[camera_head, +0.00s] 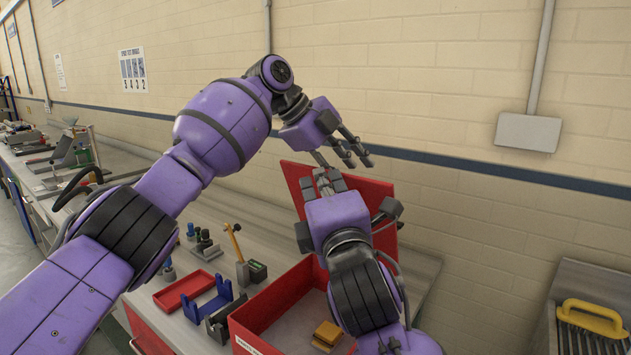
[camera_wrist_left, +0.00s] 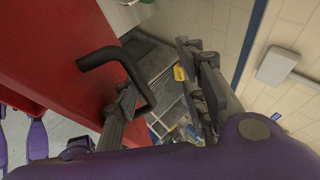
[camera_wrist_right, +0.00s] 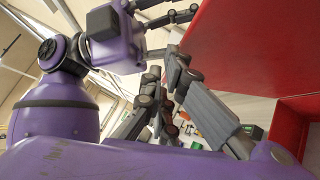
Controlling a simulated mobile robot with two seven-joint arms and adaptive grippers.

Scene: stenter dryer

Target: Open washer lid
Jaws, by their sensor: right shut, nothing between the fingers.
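The red box (the washer) (camera_head: 262,312) stands on the bench with its interior showing. Its red lid (camera_head: 292,178) is raised steeply at the back of the box, near the wall. The lid's dark bent handle (camera_wrist_left: 112,54) shows in the left wrist view and at the lid's right edge in the head view (camera_head: 389,208). My right gripper (camera_head: 325,180) is shut and empty, in front of the lid. The lid also shows in the right wrist view (camera_wrist_right: 245,50).
A yellow block (camera_head: 327,335) lies inside the box. A red tray (camera_head: 188,291), a blue holder (camera_head: 215,300) and small tools stand left of it. The brick wall (camera_head: 450,120) is close behind the lid. A rack with a yellow handle (camera_head: 592,318) is at right.

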